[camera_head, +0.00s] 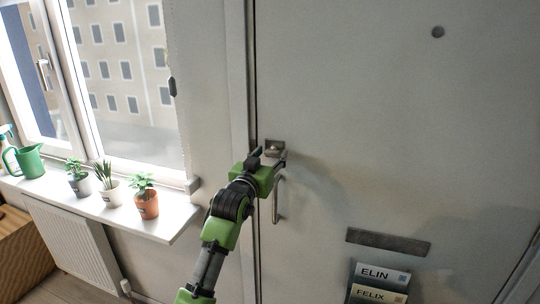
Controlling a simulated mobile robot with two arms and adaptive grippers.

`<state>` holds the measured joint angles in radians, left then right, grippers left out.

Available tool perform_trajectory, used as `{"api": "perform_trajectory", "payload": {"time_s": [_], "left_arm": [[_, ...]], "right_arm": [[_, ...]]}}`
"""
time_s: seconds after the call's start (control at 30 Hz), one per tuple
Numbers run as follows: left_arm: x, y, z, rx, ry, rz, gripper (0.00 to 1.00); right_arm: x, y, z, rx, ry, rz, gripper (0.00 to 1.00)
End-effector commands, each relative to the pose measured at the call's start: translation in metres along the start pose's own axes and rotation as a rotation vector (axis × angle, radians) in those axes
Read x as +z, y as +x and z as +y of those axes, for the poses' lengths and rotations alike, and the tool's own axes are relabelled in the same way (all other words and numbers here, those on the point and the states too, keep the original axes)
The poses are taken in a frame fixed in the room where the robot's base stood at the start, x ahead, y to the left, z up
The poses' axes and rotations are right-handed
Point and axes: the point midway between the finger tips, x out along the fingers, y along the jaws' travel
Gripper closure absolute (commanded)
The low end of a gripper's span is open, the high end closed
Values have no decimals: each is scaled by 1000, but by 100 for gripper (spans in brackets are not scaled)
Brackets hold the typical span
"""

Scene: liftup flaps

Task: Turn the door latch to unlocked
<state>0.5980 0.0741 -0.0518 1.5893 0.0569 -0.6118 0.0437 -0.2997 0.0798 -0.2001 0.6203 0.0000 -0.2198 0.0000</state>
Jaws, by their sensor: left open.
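The door latch (274,146) is a small metal plate with a knob near the left edge of the pale grey door (370,130). A metal door handle (277,205) hangs below it. My left gripper (271,155) is open at the latch, its dark fingers just below and in front of the plate. The fingers partly cover the latch, and I cannot tell whether they touch it or which way it is turned. My right gripper is out of view.
A window sill (150,225) with several potted plants and a green watering can (27,161) is at the left, above a radiator (75,245). The door has a mail slot (388,241), name signs (383,276) and a peephole (438,32).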

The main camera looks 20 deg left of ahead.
Motion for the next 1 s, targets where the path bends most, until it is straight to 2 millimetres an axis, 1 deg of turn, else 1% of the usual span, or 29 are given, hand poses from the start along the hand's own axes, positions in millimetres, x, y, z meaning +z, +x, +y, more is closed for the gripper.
{"api": "perform_trajectory", "payload": {"time_s": [0.13,0.17,0.2,0.27,0.3,0.67,0.87,1.0], "left_arm": [[0,0,0,0,0,0,54],[0,0,0,0,0,0,62],[0,0,0,0,0,0,72],[0,0,0,0,0,0,88],[0,0,0,0,0,0,93],[0,0,0,0,37,-2,92],[-1,0,-1,-1,143,-3,92],[-2,0,-1,0,258,-3,92]], "right_arm": [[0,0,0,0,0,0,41],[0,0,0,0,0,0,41],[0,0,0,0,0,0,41],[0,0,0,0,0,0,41],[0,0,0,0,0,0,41],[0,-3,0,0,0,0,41],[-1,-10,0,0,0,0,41],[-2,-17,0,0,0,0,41]]}}
